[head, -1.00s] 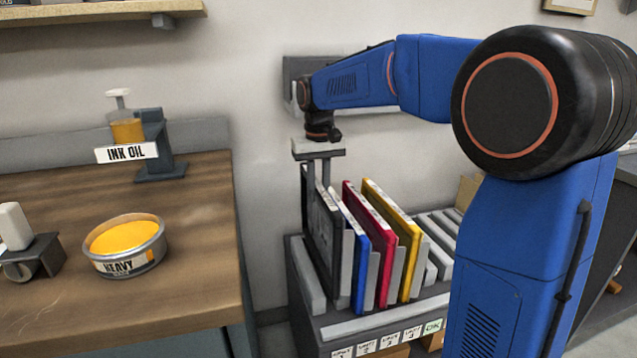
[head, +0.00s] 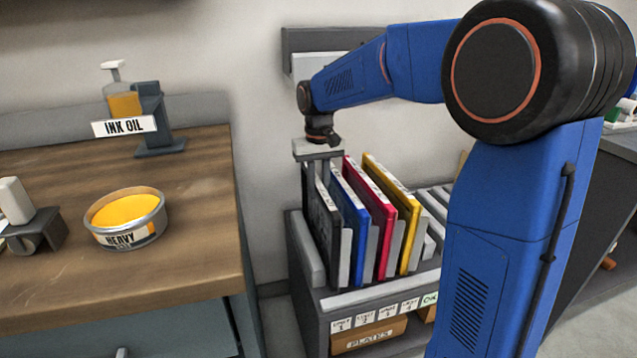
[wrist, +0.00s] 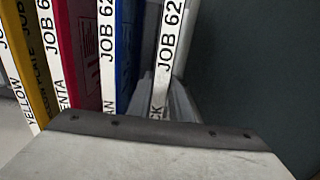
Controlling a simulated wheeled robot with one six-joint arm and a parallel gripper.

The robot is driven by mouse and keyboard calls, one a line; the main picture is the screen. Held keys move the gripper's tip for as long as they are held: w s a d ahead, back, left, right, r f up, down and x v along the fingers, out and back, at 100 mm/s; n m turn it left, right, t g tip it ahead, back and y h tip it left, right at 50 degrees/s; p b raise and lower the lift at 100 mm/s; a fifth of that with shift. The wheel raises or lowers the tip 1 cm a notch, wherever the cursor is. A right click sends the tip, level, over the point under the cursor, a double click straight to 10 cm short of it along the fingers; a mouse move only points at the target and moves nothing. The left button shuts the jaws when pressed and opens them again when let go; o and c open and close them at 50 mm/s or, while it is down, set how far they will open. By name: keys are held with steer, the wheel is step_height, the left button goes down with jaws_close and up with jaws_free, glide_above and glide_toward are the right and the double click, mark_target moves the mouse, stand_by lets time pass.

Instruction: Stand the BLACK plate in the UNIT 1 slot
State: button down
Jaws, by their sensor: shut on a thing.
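The black plate (head: 322,222) stands upright in the leftmost slot of the rack (head: 312,268), its top about level with the neighbouring plates. Its white edge label (wrist: 165,52) shows in the wrist view. My gripper (head: 318,180) is above that slot, pointing down and shut on the plate's top. The UNIT 1 label (head: 341,325) is at the left end of the rack's front.
Blue (head: 351,222), red (head: 374,215) and yellow (head: 398,210) plates stand close to the right, with grey dividers between. Free slots (head: 437,215) lie further right. A wooden bench with an ink tin (head: 126,218) is left; the wall is behind.

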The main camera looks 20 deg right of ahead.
steer(key=shift+f, duration=0.55)
stand_by(0.7)
steer(key=c, duration=1.5)
jaws_free()
steer(key=shift+c, duration=0.2)
step_height(320, 180, up, 17)
steer(key=shift+r, duration=0.2)
steer(key=shift+r, duration=2.5)
